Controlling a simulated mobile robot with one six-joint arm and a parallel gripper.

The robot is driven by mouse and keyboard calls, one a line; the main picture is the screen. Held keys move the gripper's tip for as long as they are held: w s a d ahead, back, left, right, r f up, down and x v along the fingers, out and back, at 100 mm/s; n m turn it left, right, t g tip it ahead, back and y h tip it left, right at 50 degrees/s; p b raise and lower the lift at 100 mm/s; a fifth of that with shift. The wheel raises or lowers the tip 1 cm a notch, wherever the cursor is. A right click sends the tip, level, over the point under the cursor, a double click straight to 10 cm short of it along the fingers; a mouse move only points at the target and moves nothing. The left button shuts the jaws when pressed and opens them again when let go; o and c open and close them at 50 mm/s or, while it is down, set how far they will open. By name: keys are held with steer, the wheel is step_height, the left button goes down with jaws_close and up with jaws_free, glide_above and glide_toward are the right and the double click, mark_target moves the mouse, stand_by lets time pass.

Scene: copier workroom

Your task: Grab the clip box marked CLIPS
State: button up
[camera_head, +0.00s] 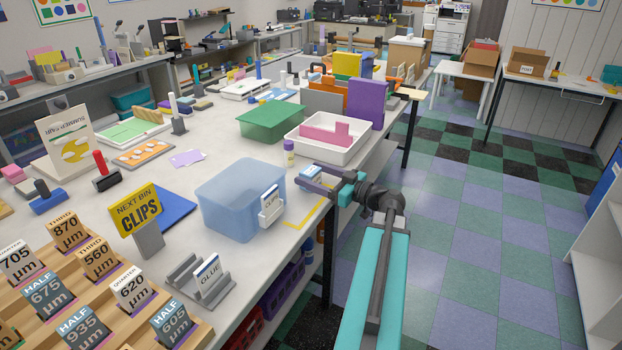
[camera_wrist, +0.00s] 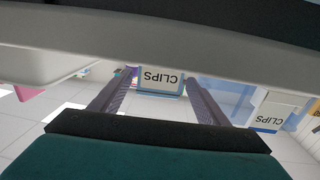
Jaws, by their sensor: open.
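The clip box, a small white and blue box, stands near the table's right edge in the head view (camera_head: 312,169). In the wrist view the clip box (camera_wrist: 160,82) shows its CLIPS label upside down. My gripper (camera_head: 306,177) reaches in from the right over the table edge. Its fingers are open, one on each side of the box in the wrist view (camera_wrist: 157,76). I cannot tell whether either finger touches it. Part of the box is hidden behind the fingers in the head view.
A translucent blue bin (camera_head: 232,208) with its own CLIPS card (camera_head: 270,203) stands close to the left of my gripper.

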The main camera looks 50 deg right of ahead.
mark_target(307, 175)
steer(key=shift+w+a+f+p, duration=0.1)
steer(key=shift+w+p, duration=0.15)
steer(key=shift+w, duration=0.6)
steer(key=shift+w+a+r+p, duration=0.1)
steer(key=shift+w+p, duration=0.1)
steer(key=shift+w, duration=0.65)
steer(key=shift+w+a+f+p, duration=0.1)
steer(key=shift+w+p, duration=0.15)
steer(key=shift+w, duration=0.6)
steer(key=c, duration=1.2)
steer(key=shift+a+r, duration=0.1)
steer(key=shift+r, duration=0.1)
steer(key=shift+r+b, duration=0.4)
steer(key=shift+r, duration=1.15)
steer(key=s, duration=0.1)
steer(key=s+a, duration=0.1)
steer(key=s, duration=0.1)
steer(key=s+a+b, duration=0.1)
steer(key=s, duration=0.1)
steer(key=shift+a+r, duration=0.15)
steer(key=shift+b, duration=0.9)
steer(key=shift+b, duration=0.35)
